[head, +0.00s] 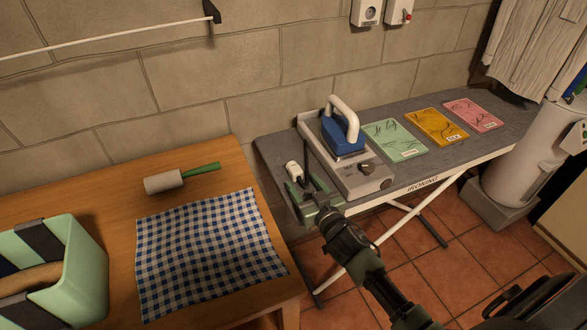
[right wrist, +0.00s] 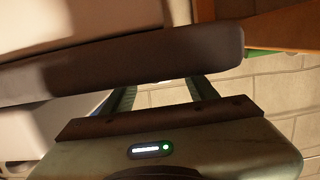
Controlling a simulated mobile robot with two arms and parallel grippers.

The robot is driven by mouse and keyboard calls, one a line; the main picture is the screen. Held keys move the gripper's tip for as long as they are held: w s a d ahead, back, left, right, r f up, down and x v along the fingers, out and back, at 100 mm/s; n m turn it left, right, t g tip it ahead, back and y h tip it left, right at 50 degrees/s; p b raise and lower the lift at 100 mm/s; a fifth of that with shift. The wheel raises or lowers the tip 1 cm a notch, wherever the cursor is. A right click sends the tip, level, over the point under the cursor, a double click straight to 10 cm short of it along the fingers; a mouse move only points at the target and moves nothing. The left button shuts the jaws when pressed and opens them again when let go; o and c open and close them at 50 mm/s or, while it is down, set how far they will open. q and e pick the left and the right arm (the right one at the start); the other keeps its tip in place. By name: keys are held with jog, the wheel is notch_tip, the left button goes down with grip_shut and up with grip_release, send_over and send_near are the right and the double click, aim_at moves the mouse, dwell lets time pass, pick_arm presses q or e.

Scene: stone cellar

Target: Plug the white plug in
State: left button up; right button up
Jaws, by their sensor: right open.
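The white plug (head: 294,171) is at the left end of the grey ironing board (head: 280,150), beside the grey steam station with the blue iron. My right gripper (head: 303,181) is open at that end of the board, very close to the plug. I cannot tell whether the plug lies between its fingers or just beyond them. A white wall socket (head: 367,12) is on the stone wall at the top. In the right wrist view, my gripper's own parts fill much of the picture, and the plug cannot be made out. My left gripper is not in view.
The blue iron (head: 341,134) rests on its grey station (head: 360,180), right beside my right gripper. A wall box with a red knob (head: 398,13) is beside the socket. Several coloured booklets lie farther right. A wooden table (head: 110,204) with a checked cloth (head: 205,250) stands left.

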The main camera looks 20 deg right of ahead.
aim_at(299, 176)
jog(key=w, duration=0.4)
jog(key=w+p, duration=0.1)
jog(key=w, duration=0.1)
jog(key=shift+f, duration=0.25)
jog(key=shift+s, duration=0.1)
grip_shut()
